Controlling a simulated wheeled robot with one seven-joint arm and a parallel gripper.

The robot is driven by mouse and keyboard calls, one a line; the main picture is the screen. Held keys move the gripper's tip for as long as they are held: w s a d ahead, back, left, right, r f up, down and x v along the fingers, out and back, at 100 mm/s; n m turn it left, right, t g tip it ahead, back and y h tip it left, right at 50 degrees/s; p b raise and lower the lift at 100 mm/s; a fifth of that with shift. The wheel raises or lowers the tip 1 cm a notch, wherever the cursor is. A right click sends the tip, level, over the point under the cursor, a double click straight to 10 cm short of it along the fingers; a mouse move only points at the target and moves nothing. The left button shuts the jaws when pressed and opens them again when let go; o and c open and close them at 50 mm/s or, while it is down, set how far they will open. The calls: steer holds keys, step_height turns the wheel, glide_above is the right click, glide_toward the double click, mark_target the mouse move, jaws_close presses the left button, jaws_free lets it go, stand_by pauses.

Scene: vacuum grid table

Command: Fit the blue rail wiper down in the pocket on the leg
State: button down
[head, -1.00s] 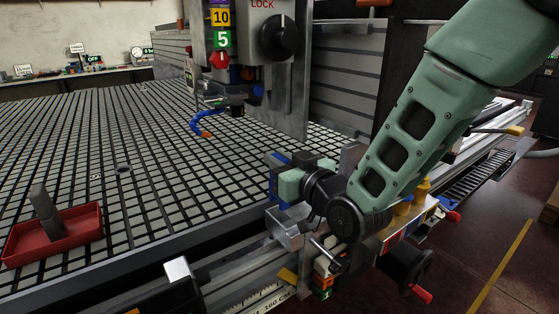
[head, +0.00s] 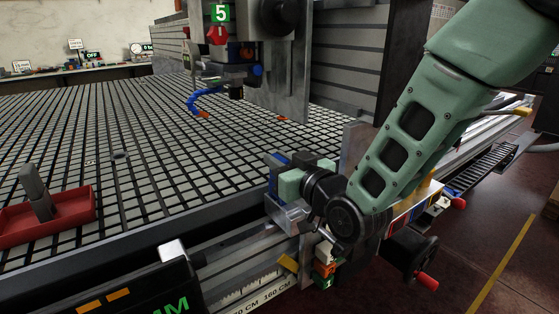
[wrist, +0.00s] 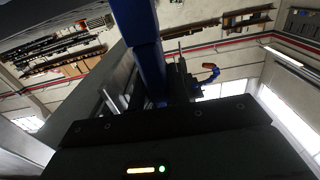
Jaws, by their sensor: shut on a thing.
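My gripper (head: 283,178), with dark and pale green parts, is shut on the blue rail wiper (head: 273,185) at the table's near right edge. The wiper shows as blue edges around the jaws. In the wrist view the wiper (wrist: 140,35) is a long blue bar running up from the dark gripper body. A clear, box-like holder (head: 287,214) sits just below the gripper on the gantry's side, and may be the pocket. The gripper hides part of it. I cannot tell whether the wiper's lower end is inside it.
The slotted grid table (head: 150,190) fills the left. A red tray (head: 80,205) with a grey block stands on it. The grey gantry plate (head: 285,85) rises behind the gripper. A black handwheel with a red handle (head: 428,281) sticks out at lower right.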

steer(key=shift+f+b, duration=2.75)
steer(key=shift+f, duration=0.3)
steer(key=c, duration=1.3)
jaws_free()
steer(key=shift+o, duration=0.2)
